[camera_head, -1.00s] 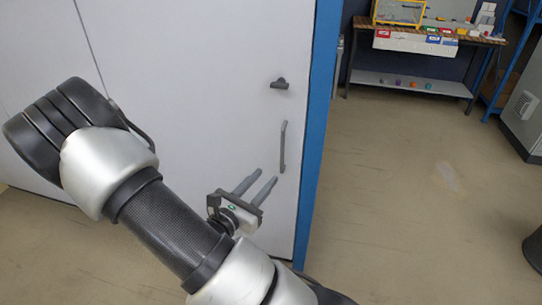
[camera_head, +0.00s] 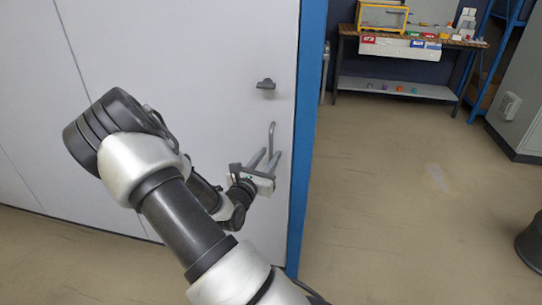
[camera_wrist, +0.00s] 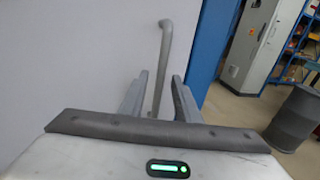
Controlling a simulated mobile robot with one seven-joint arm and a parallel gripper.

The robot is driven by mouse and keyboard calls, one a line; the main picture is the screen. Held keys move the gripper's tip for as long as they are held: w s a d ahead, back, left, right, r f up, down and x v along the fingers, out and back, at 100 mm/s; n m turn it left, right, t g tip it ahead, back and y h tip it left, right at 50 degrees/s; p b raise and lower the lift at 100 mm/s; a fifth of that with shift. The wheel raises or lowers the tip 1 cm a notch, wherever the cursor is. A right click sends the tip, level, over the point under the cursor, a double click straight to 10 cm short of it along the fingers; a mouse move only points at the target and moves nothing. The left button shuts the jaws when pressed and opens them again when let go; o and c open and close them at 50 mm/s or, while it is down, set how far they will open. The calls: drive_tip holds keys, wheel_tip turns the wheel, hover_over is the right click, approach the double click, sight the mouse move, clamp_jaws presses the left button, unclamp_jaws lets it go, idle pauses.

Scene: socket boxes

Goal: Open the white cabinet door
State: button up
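The white cabinet door (camera_head: 195,75) stands shut, edged on its right by a blue frame (camera_head: 308,130). A grey vertical bar handle (camera_head: 271,138) is on the door near that edge, with a small dark latch (camera_head: 265,84) above it. My gripper (camera_head: 267,158) is open at the handle's lower part. In the wrist view the handle (camera_wrist: 161,60) runs down between the two fingers of my gripper (camera_wrist: 158,95), with a gap on each side. The handle's lower end is hidden behind the gripper body.
A workbench (camera_head: 410,42) with small items stands at the back right. A grey cabinet (camera_head: 521,110) and a dark bin (camera_head: 532,242) are at the far right. The floor (camera_head: 400,200) right of the door is clear.

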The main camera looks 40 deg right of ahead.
drive_tip(key=shift+x, duration=1.15)
clamp_jaws()
drive_tip(key=shift+s+a, duration=0.1)
